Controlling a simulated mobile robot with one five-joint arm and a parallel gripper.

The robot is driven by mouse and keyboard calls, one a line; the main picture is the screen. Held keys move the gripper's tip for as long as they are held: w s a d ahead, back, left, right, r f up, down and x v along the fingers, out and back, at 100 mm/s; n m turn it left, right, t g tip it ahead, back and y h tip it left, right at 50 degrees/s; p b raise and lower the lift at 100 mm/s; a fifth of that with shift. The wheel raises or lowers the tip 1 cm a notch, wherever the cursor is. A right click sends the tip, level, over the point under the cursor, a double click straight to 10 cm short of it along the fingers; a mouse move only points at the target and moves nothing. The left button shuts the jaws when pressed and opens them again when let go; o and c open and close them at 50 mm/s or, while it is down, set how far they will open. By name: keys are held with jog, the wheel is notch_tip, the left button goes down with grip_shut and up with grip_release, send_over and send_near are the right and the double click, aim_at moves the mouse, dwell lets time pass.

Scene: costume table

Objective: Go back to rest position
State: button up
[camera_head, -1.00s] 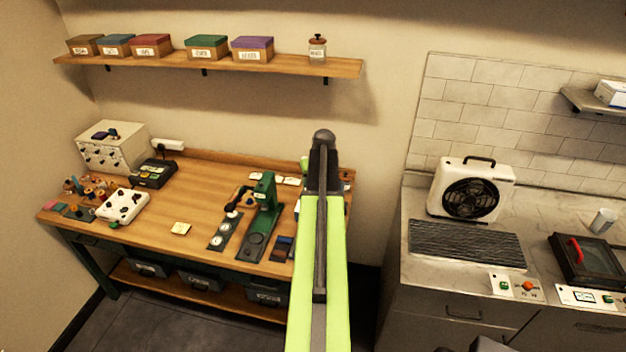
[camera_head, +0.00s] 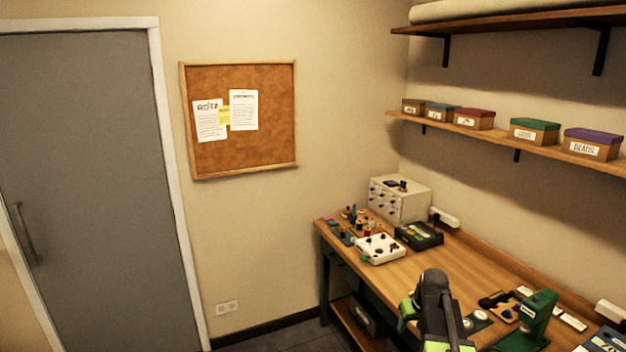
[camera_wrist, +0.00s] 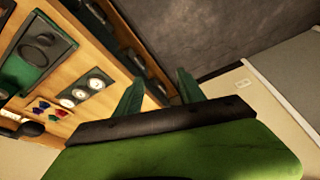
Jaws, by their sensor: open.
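My gripper (camera_wrist: 160,78) shows in the wrist view as two green fingers standing apart with nothing between them. It is open and empty. In the head view my arm (camera_head: 436,305) shows at the lower right, in front of the wooden work table (camera_head: 415,278). The gripper's fingertips are not clear there. The wrist view looks down past the table's front edge, with the dark floor (camera_wrist: 195,30) beyond the fingers.
On the table stand a white drawer cabinet (camera_head: 398,203), a white tray (camera_head: 380,249), a dark device (camera_head: 418,235) and a green press (camera_head: 537,318). Boxes stand on the shelf (camera_head: 553,150) above. A grey door (camera_head: 90,180) and a corkboard (camera_head: 240,145) are at left.

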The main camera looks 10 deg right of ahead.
jog(key=s+a+f+n+g+b, duration=0.15)
jog(key=a+f, duration=0.25)
jog(key=a, duration=0.4)
jog(key=s+a+f+t+b, duration=0.1)
jog(key=a+f+b, duration=0.2)
jog(key=a, duration=0.4)
jog(key=s+a+f+m+g+b, duration=0.1)
jog(key=s+a+f+g, duration=0.1)
jog(key=s+a, duration=0.5)
jog(key=s+g, duration=0.1)
jog(key=s, duration=0.2)
jog(key=shift+s+a+f+b, duration=0.25)
jog(key=shift+s+f+b, duration=0.05)
jog(key=shift+s+b, duration=0.1)
jog(key=shift+c, duration=0.9)
jog(key=shift+d, duration=0.15)
jog(key=shift+c, duration=0.3)
